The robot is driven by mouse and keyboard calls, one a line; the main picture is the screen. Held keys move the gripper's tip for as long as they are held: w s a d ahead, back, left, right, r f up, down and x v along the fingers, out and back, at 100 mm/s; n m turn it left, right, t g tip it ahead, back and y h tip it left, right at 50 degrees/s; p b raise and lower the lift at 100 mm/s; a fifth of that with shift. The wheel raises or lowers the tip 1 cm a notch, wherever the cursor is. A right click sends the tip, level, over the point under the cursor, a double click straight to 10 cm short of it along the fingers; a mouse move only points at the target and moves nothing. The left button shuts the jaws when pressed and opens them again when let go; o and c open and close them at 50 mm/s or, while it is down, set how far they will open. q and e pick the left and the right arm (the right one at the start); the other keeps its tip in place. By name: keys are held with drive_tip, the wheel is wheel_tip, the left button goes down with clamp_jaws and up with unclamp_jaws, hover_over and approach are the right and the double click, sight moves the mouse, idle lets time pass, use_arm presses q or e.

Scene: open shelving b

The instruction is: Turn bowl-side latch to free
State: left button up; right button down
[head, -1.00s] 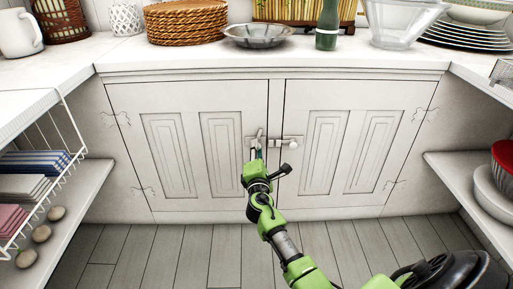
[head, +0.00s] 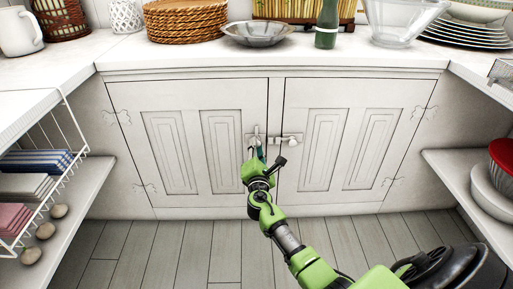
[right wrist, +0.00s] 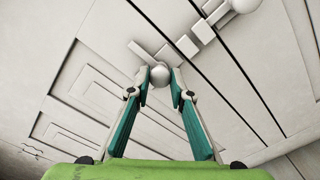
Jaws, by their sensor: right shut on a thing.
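A pale latch (head: 256,137) sits on the left cabinet door (head: 185,150), near the seam between the two doors. A similar latch piece (head: 288,139) sits on the right door. In the right wrist view, a round knob (right wrist: 160,74) of the left-door latch lies between the fingertips of my right gripper (right wrist: 160,80), which is shut on it. Small blocks (right wrist: 187,45) lie beside the knob toward the seam. In the head view, my right gripper (head: 257,154) is at the latch, and its fingers partly hide it. My left gripper is not in view.
A metal bowl (head: 257,34), woven mats (head: 186,20) and a green bottle (head: 327,24) stand on the counter above. A red bowl (head: 505,160) is on the right shelf. A wire basket (head: 68,150) hangs at left. The floor before the doors is clear.

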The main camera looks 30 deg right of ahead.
drive_tip(key=c, duration=1.8)
unclamp_jaws()
drive_tip(key=v, duration=1.2)
drive_tip(key=shift+s, duration=0.1)
